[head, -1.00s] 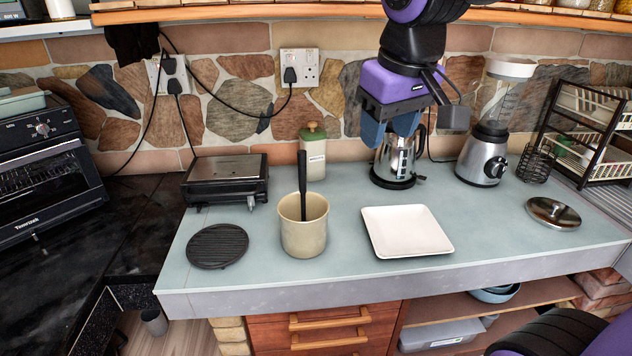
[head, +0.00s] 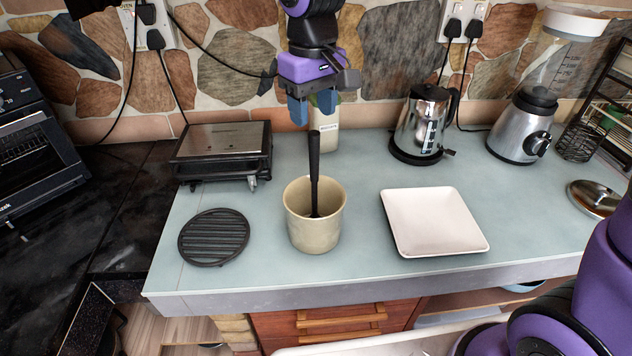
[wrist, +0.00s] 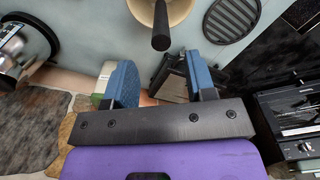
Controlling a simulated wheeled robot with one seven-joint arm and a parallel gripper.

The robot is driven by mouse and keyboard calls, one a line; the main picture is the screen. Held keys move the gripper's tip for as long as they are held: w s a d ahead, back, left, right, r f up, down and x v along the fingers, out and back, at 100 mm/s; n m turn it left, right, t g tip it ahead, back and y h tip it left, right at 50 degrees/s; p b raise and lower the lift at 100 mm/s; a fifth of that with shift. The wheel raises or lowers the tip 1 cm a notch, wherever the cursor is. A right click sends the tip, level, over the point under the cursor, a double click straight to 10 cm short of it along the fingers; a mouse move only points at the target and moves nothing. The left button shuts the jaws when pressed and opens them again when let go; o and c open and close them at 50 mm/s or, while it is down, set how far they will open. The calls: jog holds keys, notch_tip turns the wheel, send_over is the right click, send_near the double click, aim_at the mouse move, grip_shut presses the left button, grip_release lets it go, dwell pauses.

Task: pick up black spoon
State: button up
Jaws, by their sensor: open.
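The black spoon (head: 314,170) stands upright in a beige cup (head: 316,232), its handle rising well above the rim and its lower end hidden inside. My gripper (head: 312,113), with blue fingers on a purple body, is above and behind the cup, close to the top of the spoon's handle in the picture. It is open and empty, with the fingers apart. In the wrist view the spoon (wrist: 161,25) shows end-on at the top, with the cup (wrist: 176,10) behind it. My gripper's fingertips (wrist: 158,75) lie below it there, not around it.
A white square plate (head: 434,222) lies right of the cup, and a black round trivet (head: 213,238) lies left. A grill (head: 222,152), a canister (head: 325,130), a kettle (head: 424,125) and a blender (head: 525,120) stand at the back. The counter's front strip is clear.

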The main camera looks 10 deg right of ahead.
send_over(314, 177)
jog(key=w, duration=0.1)
jog(key=shift+d+f, duration=0.1)
jog(key=shift+f, duration=3.55)
grip_shut()
notch_tip(314, 177, up, 16)
jog(key=shift+r, duration=0.1)
